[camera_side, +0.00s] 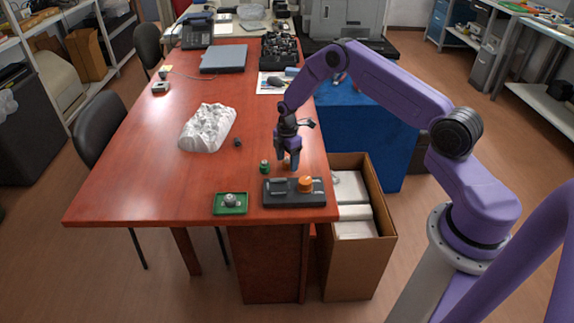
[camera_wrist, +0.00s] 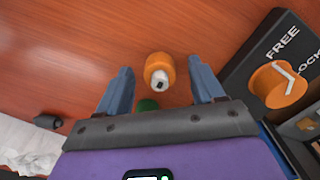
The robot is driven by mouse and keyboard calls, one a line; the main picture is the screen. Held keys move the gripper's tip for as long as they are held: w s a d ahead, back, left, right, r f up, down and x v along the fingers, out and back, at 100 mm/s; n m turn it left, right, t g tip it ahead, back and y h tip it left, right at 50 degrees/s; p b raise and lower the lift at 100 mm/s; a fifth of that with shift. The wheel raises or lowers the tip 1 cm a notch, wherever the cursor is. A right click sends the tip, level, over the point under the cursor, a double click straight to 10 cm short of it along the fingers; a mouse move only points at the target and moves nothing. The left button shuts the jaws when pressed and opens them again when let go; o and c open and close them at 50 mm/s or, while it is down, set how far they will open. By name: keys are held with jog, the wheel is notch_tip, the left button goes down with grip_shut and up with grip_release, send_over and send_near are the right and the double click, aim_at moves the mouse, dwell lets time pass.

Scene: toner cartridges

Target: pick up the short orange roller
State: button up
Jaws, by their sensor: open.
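The short orange roller (camera_wrist: 159,68) stands on the red-brown table in the wrist view, its pale core facing the camera. My gripper (camera_wrist: 160,66) is open, with one blue finger to each side of the roller and a gap showing on both sides. In the side view my gripper (camera_side: 288,164) points down over the table, and the orange roller (camera_side: 287,162) is mostly hidden behind its fingers.
A dark block (camera_side: 280,193) with an orange knob (camera_side: 305,184) lies close in front; its lettering includes "FREE". A green roller (camera_side: 264,167) stands just left, a dark roller (camera_side: 237,143) farther left. A green tray (camera_side: 217,210) holds a grey part. Crumpled white plastic (camera_side: 207,128) lies behind.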

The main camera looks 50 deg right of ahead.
jog(key=c, duration=1.1)
jog(key=shift+r, duration=0.1)
